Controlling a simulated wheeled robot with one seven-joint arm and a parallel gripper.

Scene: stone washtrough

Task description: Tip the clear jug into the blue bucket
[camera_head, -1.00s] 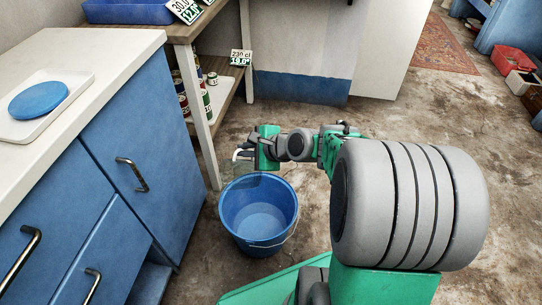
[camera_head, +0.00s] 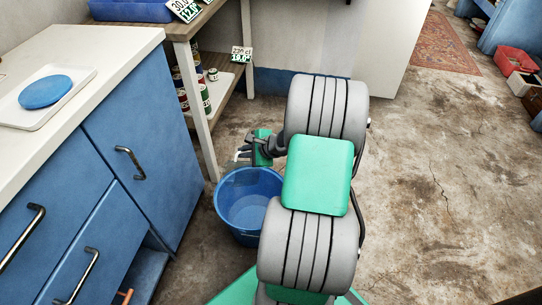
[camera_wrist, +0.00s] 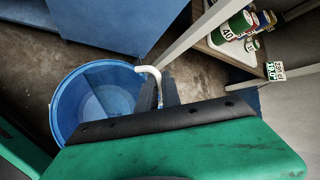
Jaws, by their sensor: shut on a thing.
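The blue bucket (camera_head: 228,214) stands on the floor beside the blue cabinet; it also shows in the wrist view (camera_wrist: 66,112). My gripper (camera_head: 243,153) is just above and behind the bucket's far rim. In the wrist view my gripper (camera_wrist: 168,93) is shut on the clear jug, of which a pale curved handle (camera_wrist: 149,72) shows between the dark fingers. The jug's see-through body is hard to make out against the bucket, so I cannot tell its tilt or contents. My arm covers the bucket's right edge in the head view.
The blue cabinet (camera_head: 150,165) with a white top stands close at the left, bearing a tray with a blue disc (camera_head: 45,92). A wooden table with a leg (camera_head: 203,120) and a shelf of cans (camera_head: 204,98) is behind the bucket. The floor at right is open.

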